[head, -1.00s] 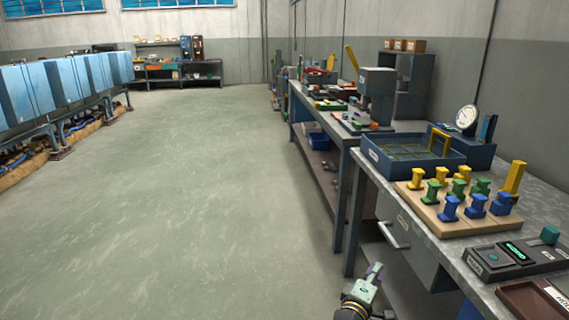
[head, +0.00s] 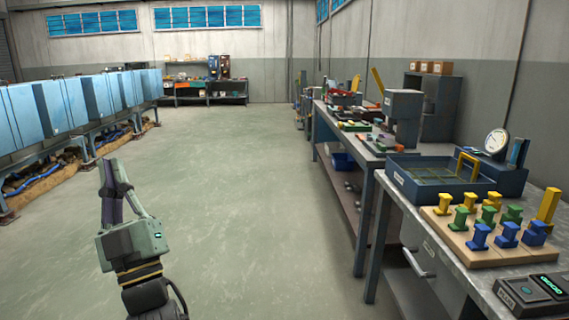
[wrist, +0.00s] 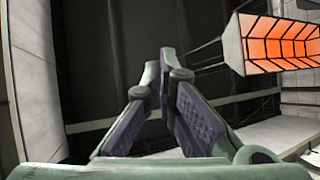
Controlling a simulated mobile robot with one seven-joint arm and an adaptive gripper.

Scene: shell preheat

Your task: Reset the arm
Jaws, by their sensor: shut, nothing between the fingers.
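My gripper (head: 110,178) is raised over the open floor at the left of the head view, pointing up, with its fingers together and nothing between them. In the wrist view its two fingers (wrist: 167,72) meet near their tips, in front of a dark ceiling. It is well apart from the workbench at the right and touches nothing that I can see.
A workbench (head: 465,258) runs along the right, with a wooden board of coloured pegs (head: 468,248), a blue tray (head: 432,192) and a dial gauge (head: 496,143). Blue cabinets (head: 65,105) line the left. The floor (head: 230,200) between is clear. An orange-lit fixture (wrist: 280,43) shows overhead in the wrist view.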

